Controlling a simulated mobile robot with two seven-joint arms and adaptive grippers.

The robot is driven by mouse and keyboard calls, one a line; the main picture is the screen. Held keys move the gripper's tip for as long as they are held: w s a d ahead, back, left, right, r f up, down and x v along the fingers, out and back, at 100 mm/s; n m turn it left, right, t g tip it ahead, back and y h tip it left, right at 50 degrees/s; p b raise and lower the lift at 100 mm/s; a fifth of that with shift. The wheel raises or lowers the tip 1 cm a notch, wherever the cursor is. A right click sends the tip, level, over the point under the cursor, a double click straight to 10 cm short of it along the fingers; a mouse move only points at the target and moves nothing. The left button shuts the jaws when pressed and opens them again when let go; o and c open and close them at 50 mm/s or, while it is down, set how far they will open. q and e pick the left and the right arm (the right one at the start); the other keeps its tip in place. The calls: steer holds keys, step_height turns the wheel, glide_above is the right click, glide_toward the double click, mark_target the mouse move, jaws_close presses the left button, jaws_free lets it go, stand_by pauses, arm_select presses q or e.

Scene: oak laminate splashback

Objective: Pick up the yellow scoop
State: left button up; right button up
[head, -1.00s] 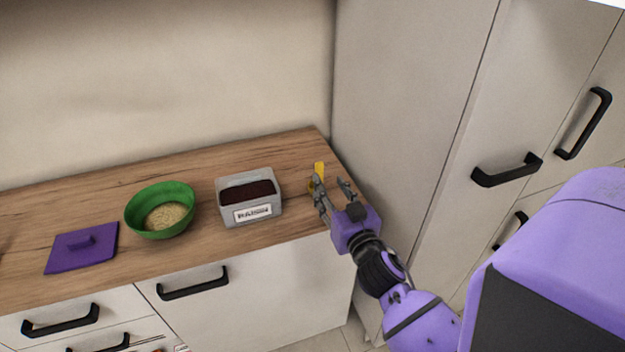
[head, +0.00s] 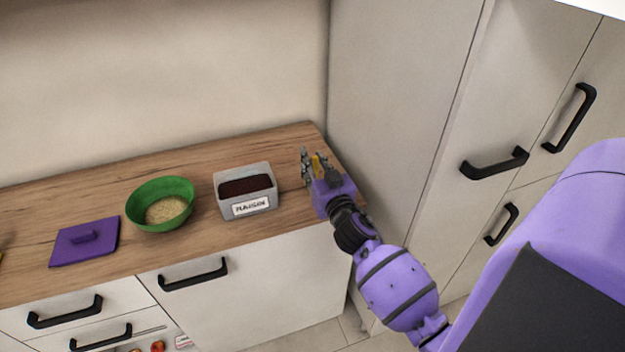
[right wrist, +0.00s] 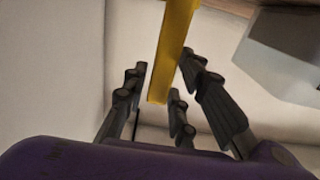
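The yellow scoop (head: 316,163) is at the right end of the wooden counter, mostly hidden behind my right gripper in the head view. In the right wrist view its long yellow handle (right wrist: 174,50) reaches down between the fingers. My right gripper (head: 313,161) is around the handle with its fingers apart. In the right wrist view the gripper (right wrist: 160,100) shows gaps on both sides of the handle, so it is open and not closed on it. The scoop's far end is out of the wrist view. My left gripper is not in view.
A grey box (head: 247,193) of dark contents, labelled on its front, stands left of the gripper. Further left are a green bowl (head: 160,190) of grain and a purple lid (head: 85,241). A tall cabinet (head: 395,110) closes off the right side.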

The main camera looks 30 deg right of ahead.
mark_target(314, 156)
jaws_close()
steer(key=shift+r, duration=0.5)
step_height(314, 156, up, 3)
steer(key=shift+f+p, duration=0.2)
steer(key=shift+p, duration=0.2)
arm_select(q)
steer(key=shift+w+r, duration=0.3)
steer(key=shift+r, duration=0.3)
arm_select(e)
steer(key=s+a+r, duration=0.8)
steer(key=s+r, duration=0.1)
steer(key=s, duration=0.2)
steer(key=shift+s+a+r, duration=0.15)
steer(key=shift+r, duration=0.05)
